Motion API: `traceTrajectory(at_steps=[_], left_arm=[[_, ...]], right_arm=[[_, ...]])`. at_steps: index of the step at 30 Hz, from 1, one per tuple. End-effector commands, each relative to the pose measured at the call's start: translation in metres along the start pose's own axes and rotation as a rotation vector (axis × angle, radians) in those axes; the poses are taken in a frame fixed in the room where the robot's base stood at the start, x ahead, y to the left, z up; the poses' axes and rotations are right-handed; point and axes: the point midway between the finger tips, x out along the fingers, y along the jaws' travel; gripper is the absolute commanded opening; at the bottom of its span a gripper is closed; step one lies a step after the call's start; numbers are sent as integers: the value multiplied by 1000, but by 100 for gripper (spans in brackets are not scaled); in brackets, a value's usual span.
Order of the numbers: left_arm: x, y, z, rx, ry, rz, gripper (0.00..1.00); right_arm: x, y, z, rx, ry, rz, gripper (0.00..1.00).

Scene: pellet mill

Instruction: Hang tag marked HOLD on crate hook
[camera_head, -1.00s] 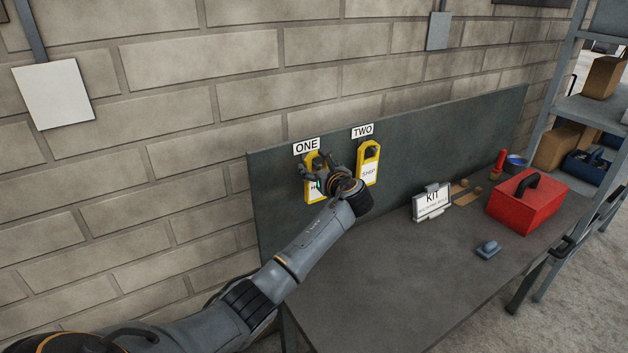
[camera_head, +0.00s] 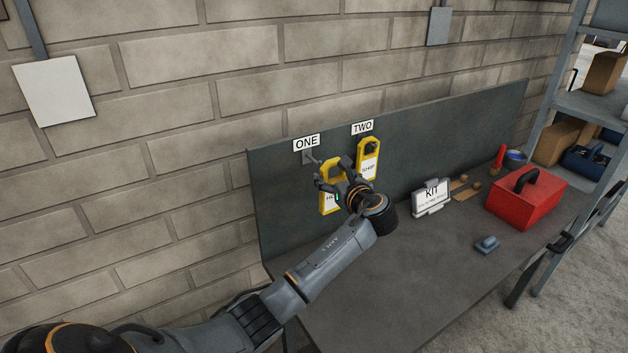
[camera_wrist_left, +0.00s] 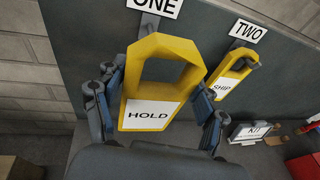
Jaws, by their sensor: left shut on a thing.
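The yellow HOLD tag (camera_wrist_left: 150,113) has a white label and a large loop at its top. My left gripper (camera_wrist_left: 155,100) is shut on the tag by its sides, and the tag is off the board, in front of the peg under the ONE sign (camera_head: 306,142). In the head view the HOLD tag (camera_head: 327,205) is partly covered by my gripper (camera_head: 338,185). The yellow SHIP tag (camera_head: 368,160) hangs under the TWO sign (camera_head: 362,127), close to the right of my gripper. No crate with a hook can be made out. My right gripper is not in view.
A grey board (camera_head: 440,135) stands at the back of the dark bench (camera_head: 400,290). A KIT sign (camera_head: 431,196), a red toolbox (camera_head: 527,198) and a small blue-grey object (camera_head: 487,245) are on the bench. Shelving (camera_head: 580,105) stands at the right. The bench's front is clear.

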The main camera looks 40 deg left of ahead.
Motion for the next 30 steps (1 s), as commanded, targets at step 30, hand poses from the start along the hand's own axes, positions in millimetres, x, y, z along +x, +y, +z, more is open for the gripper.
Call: traceTrajectory(at_steps=[30], left_arm=[[-72,-15,-15,1,-1,-1,28]], right_arm=[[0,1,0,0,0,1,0]])
